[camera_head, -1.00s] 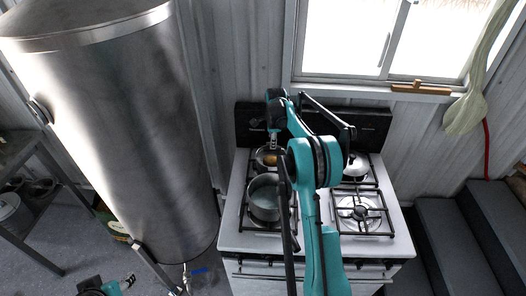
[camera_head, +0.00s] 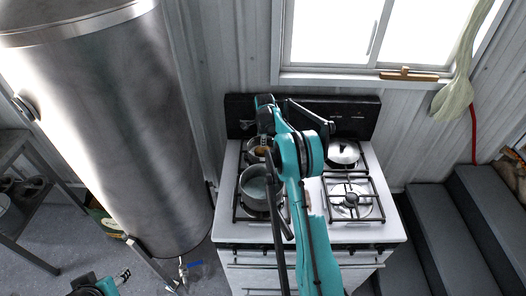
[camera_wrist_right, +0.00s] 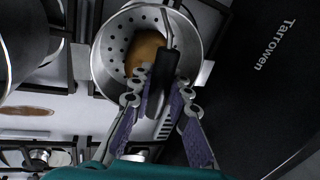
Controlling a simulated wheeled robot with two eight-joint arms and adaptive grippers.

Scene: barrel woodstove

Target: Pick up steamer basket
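The steamer basket (camera_wrist_right: 110,48) is a round metal pan with holes in its wall and a dark handle (camera_wrist_right: 162,70). A brown, potato-like item (camera_wrist_right: 145,52) lies in it. It sits at the stove's back left burner and shows partly in the head view (camera_head: 256,146), behind my arm. My right gripper (camera_wrist_right: 162,84) has its fingers on both sides of the handle, with the tips close in against it. In the head view my right gripper (camera_head: 264,140) points down at the basket.
A larger pot (camera_head: 256,186) stands on the front left burner, close to the basket. A lidded pan (camera_head: 342,152) is at the back right. The black stove backsplash (camera_head: 355,110) rises close behind. A tall metal tank (camera_head: 110,130) stands to the left.

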